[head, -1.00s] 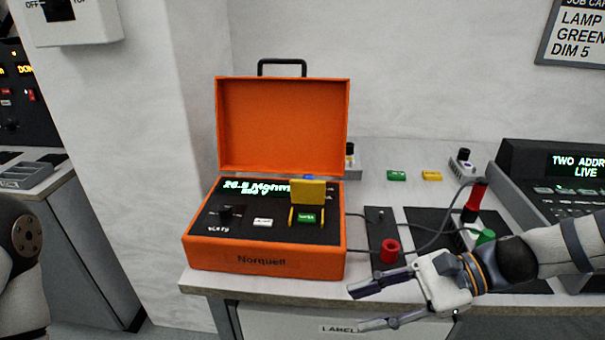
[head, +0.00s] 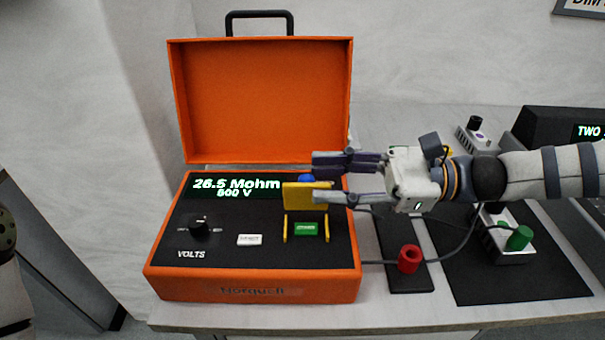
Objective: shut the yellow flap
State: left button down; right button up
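The yellow flap (head: 299,196) stands raised on the panel of the orange tester case (head: 255,287), behind a green button (head: 306,229) that is uncovered. A blue piece (head: 307,179) shows just behind the flap's top edge. My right gripper (head: 318,179) reaches in from the right, its two fingers apart and nothing seen between them. Its nearer fingertip overlaps the flap's right edge in the picture; I cannot tell whether they touch. The farther finger lies behind the flap, near the lid's lower right corner. My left gripper is out of view.
The case's lid (head: 262,100) stands open. A black knob (head: 200,227) and a white button (head: 250,240) sit left of the flap. Right of the case are a red socket (head: 409,259), a cable, a black mat (head: 520,278) and a green knob (head: 519,238).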

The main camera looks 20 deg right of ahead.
aim_at(312, 180)
jog(key=x, duration=0.3)
jog(key=shift+a, duration=0.3)
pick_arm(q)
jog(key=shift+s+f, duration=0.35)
